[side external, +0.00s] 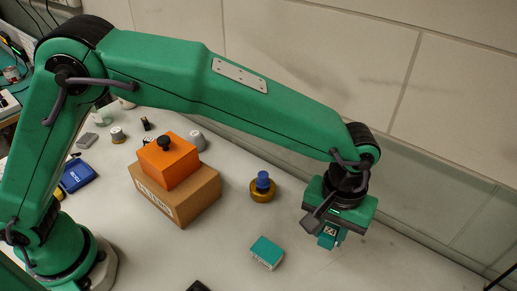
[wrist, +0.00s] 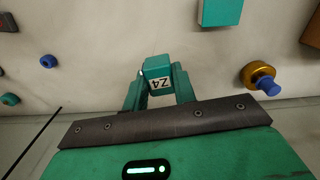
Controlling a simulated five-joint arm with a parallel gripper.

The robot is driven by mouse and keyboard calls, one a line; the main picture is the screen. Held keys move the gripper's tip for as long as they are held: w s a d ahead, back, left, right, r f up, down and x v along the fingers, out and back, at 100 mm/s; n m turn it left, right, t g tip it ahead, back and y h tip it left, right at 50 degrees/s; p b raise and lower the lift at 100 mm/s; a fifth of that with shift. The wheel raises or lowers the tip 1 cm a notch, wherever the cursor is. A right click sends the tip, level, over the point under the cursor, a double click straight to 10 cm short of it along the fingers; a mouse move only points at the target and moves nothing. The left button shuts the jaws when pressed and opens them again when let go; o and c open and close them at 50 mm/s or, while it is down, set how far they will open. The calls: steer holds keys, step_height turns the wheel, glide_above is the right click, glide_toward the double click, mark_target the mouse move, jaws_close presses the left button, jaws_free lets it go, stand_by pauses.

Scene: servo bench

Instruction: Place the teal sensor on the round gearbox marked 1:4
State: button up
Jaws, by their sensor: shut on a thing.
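My gripper (wrist: 158,90) is shut on a small teal block with a white label reading Z4, which looks like the teal sensor (wrist: 158,69). In the side view my gripper (side external: 329,238) holds it at the right, over the bench; the gap below it is hard to judge. A round gold gearbox (side external: 262,195) stands left of my gripper, with a blue cylinder (side external: 263,180) on it. In the wrist view the gold gearbox (wrist: 257,73) is at the right. No 1:4 marking is readable on it.
A larger teal-topped box (side external: 266,251) lies in front of the gearbox. A cardboard box (side external: 180,204) carries an orange box (side external: 170,161) with a black knob. A blue part (wrist: 48,62) and a teal ring (wrist: 10,99) lie left in the wrist view. The wall runs behind.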

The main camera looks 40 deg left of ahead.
steer(key=w+a+r+n, duration=0.1)
steer(key=w+a+n, duration=0.25)
steer(key=a, duration=0.65)
steer(key=w+a+r+n, duration=0.15)
steer(key=w+a, duration=0.35)
steer(key=a, duration=0.5)
steer(key=w+a+n, duration=0.3)
steer(key=w+a, duration=0.1)
steer(key=a, duration=0.7)
steer(key=n, duration=0.8)
glide_above(116, 130)
step_height(116, 130, down, 5)
steer(key=shift+a, duration=0.1)
steer(key=shift+f, duration=0.1)
steer(key=shift+f, duration=1.95)
steer(key=shift+f, duration=0.1)
